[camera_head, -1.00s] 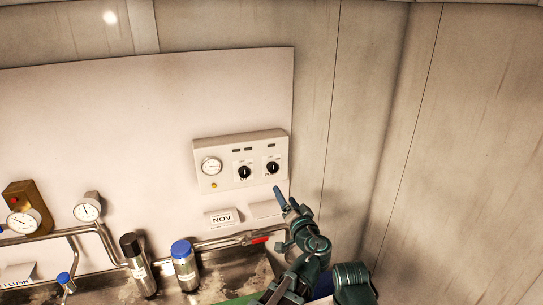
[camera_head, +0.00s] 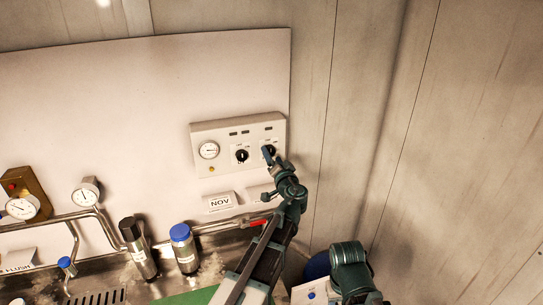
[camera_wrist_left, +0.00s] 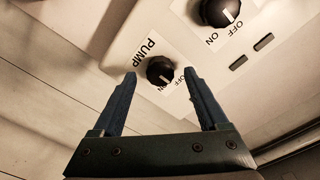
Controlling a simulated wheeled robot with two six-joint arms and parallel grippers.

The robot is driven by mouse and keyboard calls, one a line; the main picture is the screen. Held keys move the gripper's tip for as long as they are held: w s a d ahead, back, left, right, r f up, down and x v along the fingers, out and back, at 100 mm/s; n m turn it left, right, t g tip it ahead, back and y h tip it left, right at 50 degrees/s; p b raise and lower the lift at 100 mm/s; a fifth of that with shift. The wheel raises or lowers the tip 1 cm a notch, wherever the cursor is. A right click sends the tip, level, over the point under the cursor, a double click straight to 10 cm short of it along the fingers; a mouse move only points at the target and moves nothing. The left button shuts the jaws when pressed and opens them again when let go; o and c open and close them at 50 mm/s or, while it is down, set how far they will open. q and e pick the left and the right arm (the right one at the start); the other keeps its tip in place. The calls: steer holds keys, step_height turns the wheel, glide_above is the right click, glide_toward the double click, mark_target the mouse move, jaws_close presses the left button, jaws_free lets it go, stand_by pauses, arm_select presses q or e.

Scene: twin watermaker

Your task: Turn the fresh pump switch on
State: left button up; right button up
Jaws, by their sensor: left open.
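The pump switch is a round black knob (camera_wrist_left: 160,70) on the white control panel (camera_head: 206,135), with a label reading PUMP beside it in the left wrist view. It is the right of two knobs in the head view (camera_head: 268,149), partly covered by my fingers. A small white pointer mark shows on it. My left gripper (camera_head: 269,157) is open at the panel. In the left wrist view its two blue fingers (camera_wrist_left: 160,76) stand on either side of the knob, with gaps visible; contact cannot be told.
A second black knob (camera_head: 242,156) with OFF and ON marks sits beside it, and a gauge (camera_head: 208,150) further left. Below are a NOV card (camera_head: 221,202), a pipe with a red handle (camera_head: 258,222), a blue-capped bottle (camera_head: 184,250) and a black-capped cylinder (camera_head: 139,250).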

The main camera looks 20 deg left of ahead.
arm_select(q)
steer(key=shift+x, duration=0.75)
jaws_close()
steer(key=shift+m, duration=0.3)
steer(key=m, duration=0.5)
steer(key=shift+r+p, duration=0.1)
steer(key=shift+p, duration=0.2)
steer(key=m, duration=0.6)
stand_by(0.4)
